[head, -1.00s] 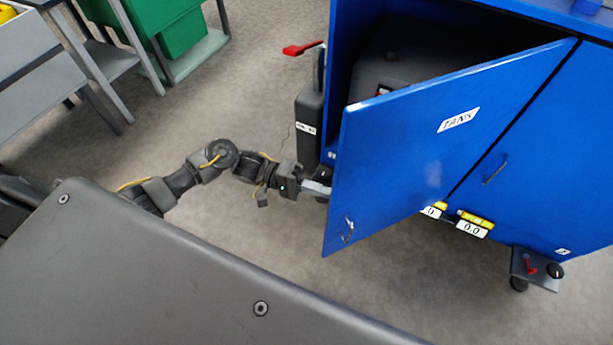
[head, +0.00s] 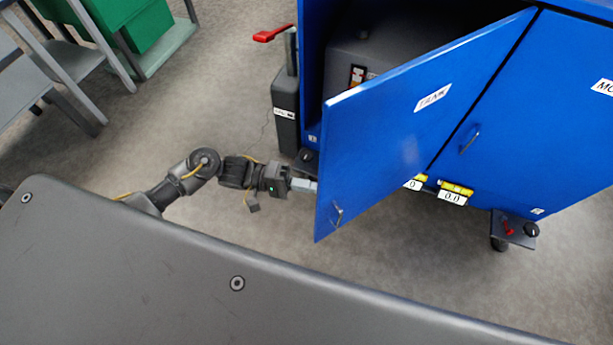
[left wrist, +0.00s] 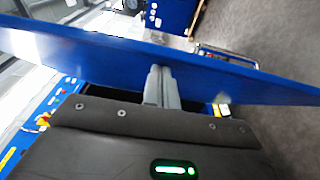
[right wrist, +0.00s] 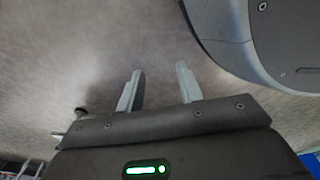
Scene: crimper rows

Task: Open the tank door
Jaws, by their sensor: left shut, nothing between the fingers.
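The blue tank door (head: 400,120) with its "TANK" label stands partly open in the head view, its free edge swung out toward the left and front. Its handle (head: 337,214) is near the lower free corner. My left gripper (head: 312,186) is shut and empty at the door's free edge, its tips partly hidden behind the door. In the left wrist view the shut fingers (left wrist: 161,88) reach up to the door panel (left wrist: 90,50), seen nearly edge-on. My right gripper (right wrist: 158,88) is open and empty above the floor in the right wrist view.
Inside the blue cabinet (head: 312,50) is a dark grey tank (head: 345,70). A grey post with a red lever (head: 273,34) stands left of it. A closed door with a handle (head: 469,142) is at the right. Open floor (head: 225,110) lies left of the door.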

